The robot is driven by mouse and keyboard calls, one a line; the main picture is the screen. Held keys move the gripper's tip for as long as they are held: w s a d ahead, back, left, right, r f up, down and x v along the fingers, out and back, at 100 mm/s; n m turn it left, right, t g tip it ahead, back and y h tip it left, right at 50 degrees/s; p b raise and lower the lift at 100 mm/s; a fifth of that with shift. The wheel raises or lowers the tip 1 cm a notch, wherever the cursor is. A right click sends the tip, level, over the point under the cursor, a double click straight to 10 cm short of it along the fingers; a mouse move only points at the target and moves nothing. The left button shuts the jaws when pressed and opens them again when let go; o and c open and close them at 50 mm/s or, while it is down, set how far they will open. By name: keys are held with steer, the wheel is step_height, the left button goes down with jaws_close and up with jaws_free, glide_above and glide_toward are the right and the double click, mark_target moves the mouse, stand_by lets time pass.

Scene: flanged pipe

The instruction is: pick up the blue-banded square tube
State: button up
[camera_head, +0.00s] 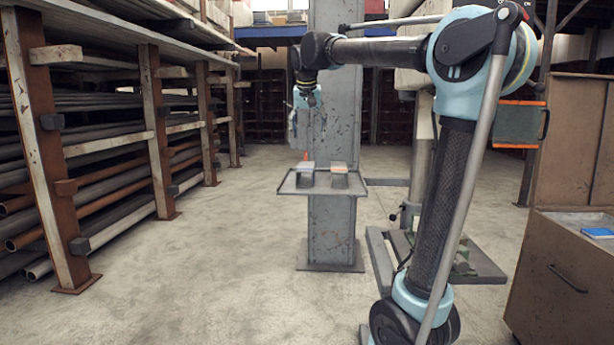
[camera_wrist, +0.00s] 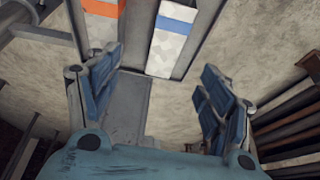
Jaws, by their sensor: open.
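The blue-banded square tube (camera_wrist: 173,40) shows at the top centre of the wrist view, pale grey-white with a blue stripe. In the head view the left block (camera_head: 306,174) on the tray appears to be this tube; its band is too small to read. My gripper (camera_wrist: 160,68) is open and empty, its two blue-padded fingers wide apart, with the tube beyond the fingertips and between their lines. In the head view my gripper (camera_head: 308,122) hangs above the tray, apart from the blocks.
An orange-banded tube (camera_wrist: 105,22) lies beside the blue-banded one. Both are on a small grey tray (camera_head: 322,191) in front of a grey steel column (camera_head: 334,225). A pipe rack (camera_head: 110,150) stands left, a brown cabinet (camera_head: 560,270) right.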

glide_toward(306, 166)
steer(key=x, duration=0.5)
steer(key=shift+w+d+f, duration=0.1)
steer(key=shift+d+f, duration=0.1)
steer(key=shift+f, duration=0.1)
steer(key=shift+a+x, duration=0.2)
steer(key=shift+x, duration=2.45)
steer(key=c, duration=1.6)
steer(key=shift+o, duration=0.2)
steer(key=shift+r, duration=0.1)
